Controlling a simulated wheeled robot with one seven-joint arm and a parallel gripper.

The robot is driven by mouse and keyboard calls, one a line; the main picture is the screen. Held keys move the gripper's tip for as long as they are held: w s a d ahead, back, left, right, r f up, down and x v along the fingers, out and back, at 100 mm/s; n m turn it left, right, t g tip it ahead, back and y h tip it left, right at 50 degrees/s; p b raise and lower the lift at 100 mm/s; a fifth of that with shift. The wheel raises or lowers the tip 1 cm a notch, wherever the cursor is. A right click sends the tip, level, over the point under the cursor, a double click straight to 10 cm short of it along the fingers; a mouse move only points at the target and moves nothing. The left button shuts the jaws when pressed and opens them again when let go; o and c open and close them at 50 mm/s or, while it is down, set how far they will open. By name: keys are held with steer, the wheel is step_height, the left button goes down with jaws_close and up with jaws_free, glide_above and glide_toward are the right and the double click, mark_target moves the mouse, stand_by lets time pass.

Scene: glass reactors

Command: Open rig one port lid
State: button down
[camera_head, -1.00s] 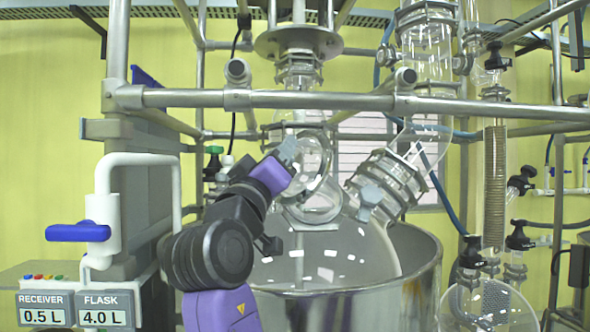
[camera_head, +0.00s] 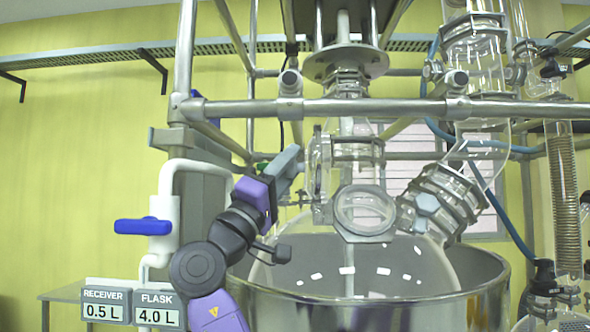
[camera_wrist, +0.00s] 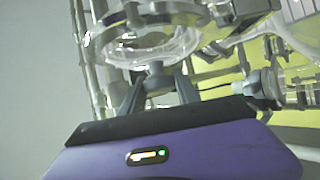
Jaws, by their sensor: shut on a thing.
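The port lid (camera_head: 317,165), a round glass-and-metal disc, is seen nearly edge-on in the head view. It stands to the upper left of the round front port (camera_head: 365,211) of the glass flask (camera_head: 410,262). My gripper (camera_head: 297,162) is just left of the lid, shut on its knob. In the wrist view my gripper (camera_wrist: 159,84) has a finger on each side of the grey knob (camera_wrist: 156,70), with the round glass lid (camera_wrist: 152,42) beyond it. The exact finger contact is hard to make out.
A horizontal metal bar (camera_head: 330,108) crosses above the lid. The open metal bath (camera_head: 350,308) surrounds the flask below. A white pipe with a blue-handled valve (camera_head: 143,226) stands left of my arm. A clamped side neck (camera_head: 440,203) is at the right.

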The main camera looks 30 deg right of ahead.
steer(key=shift+w+a, duration=0.1)
steer(key=shift+w, duration=0.05)
steer(key=c, duration=0.9)
jaws_free()
steer(key=shift+c, duration=0.2)
steer(key=b+v, duration=0.1)
steer(key=v, duration=0.6)
steer(key=shift+a+f+b, duration=0.2)
steer(key=shift+f+b, duration=0.15)
steer(key=shift+s, duration=0.25)
